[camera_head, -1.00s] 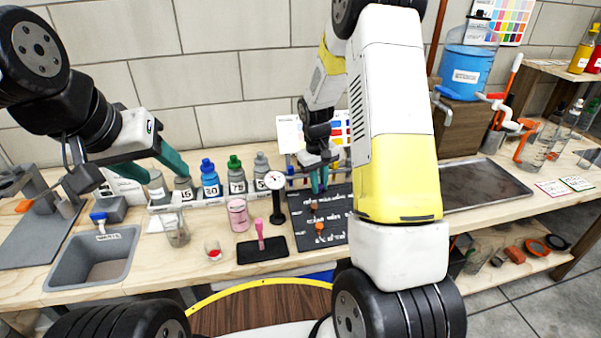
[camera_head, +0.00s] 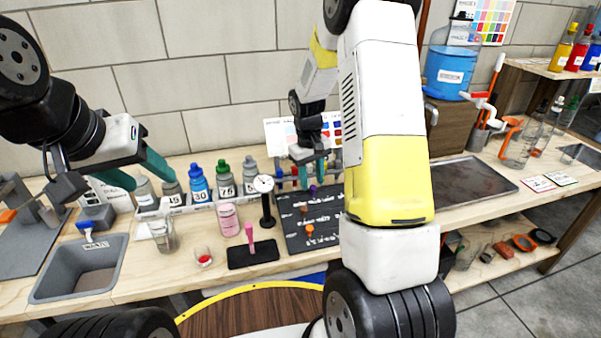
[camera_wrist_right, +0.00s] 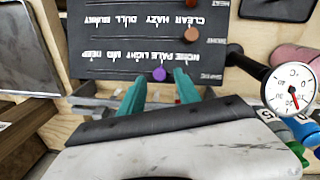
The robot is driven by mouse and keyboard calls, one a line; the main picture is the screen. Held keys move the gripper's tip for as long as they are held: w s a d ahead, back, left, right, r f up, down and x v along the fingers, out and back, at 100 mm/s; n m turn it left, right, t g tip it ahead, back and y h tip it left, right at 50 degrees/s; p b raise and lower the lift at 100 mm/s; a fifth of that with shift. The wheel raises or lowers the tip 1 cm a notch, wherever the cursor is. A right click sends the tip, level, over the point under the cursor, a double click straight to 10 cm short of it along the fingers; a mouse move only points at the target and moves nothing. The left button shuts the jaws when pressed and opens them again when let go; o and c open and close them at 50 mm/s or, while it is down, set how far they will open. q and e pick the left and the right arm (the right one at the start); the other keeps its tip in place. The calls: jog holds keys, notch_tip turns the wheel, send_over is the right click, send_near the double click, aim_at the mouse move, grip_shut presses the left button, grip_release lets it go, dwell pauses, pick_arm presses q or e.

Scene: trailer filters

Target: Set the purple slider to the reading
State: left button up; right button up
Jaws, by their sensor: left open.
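The black board (camera_head: 291,229) with white lettering lies on the bench. Its purple slider (camera_head: 313,189) is a round knob at the board's far edge. In the right wrist view the purple slider (camera_wrist_right: 159,74) sits on the row line nearest my gripper, below small upside-down labels. My right gripper (camera_head: 314,174) is at the board's far edge, beside the knob. In the wrist view my right gripper (camera_wrist_right: 160,78) has its green fingers apart, one on each side of the knob, with gaps visible. My left gripper (camera_head: 138,174) is open and empty, over the left of the bench.
Orange (camera_wrist_right: 191,34) and brown (camera_wrist_right: 192,4) knobs sit on the other rows. A dial thermometer (camera_head: 264,186) stands beside the board. Numbered bottles (camera_head: 199,184), a pink jar (camera_head: 228,220), a beaker (camera_head: 163,234) and a grey basin (camera_head: 50,288) are further left. A metal tray (camera_head: 470,185) lies right.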

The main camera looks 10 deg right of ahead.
jog(key=shift+a+r, duration=0.15)
jog(key=shift+r, duration=1.15)
jog(key=shift+a+r, duration=0.1)
jog(key=shift+r, duration=1.2)
jog(key=shift+s+r, duration=0.15)
jog(key=shift+r, duration=0.05)
jog(key=s+a+r+m+t+y, duration=0.1)
jog(key=s+a+r+t+y, duration=0.15)
jog(key=s+r, duration=0.85)
jog(key=s+a+r+t, duration=0.1)
jog(key=s+r, duration=0.3)
jog(key=s, duration=0.2)
jog(key=s+a+r+m+t, duration=0.1)
jog(key=s+a+r+t, duration=0.1)
jog(key=s, duration=0.5)
jog(key=shift+s+r+m+y, duration=0.25)
jog(key=shift+r+m+y, duration=0.1)
jog(key=shift+r, duration=0.5)
jog(key=shift+a+t, duration=0.1)
jog(key=shift+t, duration=0.15)
